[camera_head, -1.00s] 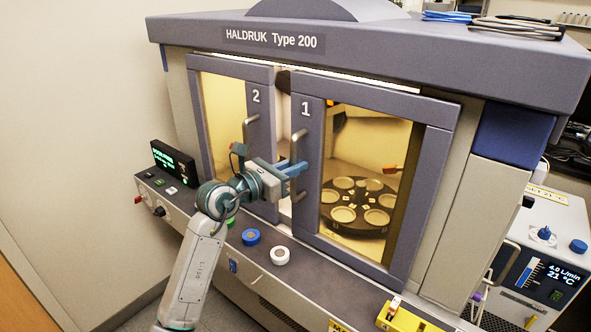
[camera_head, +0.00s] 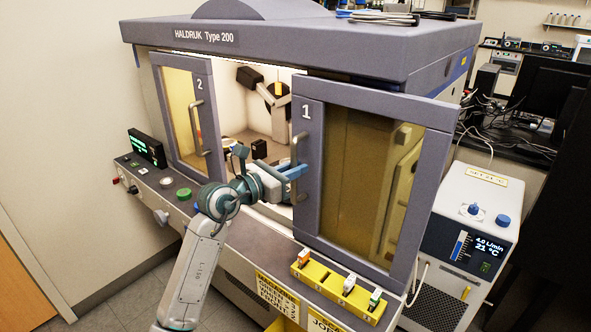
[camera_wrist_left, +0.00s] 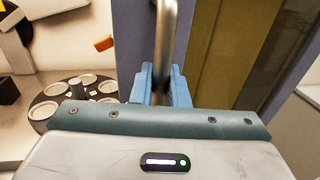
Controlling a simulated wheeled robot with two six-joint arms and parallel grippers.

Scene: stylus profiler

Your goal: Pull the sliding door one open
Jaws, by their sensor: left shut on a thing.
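Sliding door one (camera_head: 314,215), a grey-framed glass panel marked 1, stands to the right, with a wide gap between it and door two (camera_head: 211,120). Its metal bar handle (camera_head: 299,155) is upright on its left frame. My left gripper (camera_head: 297,172) is shut on this handle. The left wrist view shows the handle (camera_wrist_left: 166,40) between the blue fingers (camera_wrist_left: 160,84). Through the gap I see the bright chamber, and in the left wrist view a dark turntable with round pale dishes (camera_wrist_left: 70,100). My right gripper is not in view.
A yellow rack (camera_head: 335,290) with small coloured items sits on the front ledge below door one. A grey unit with a display (camera_head: 465,235) stands at the right, near door one's right edge. A small display box (camera_head: 146,147) is on the ledge's left end.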

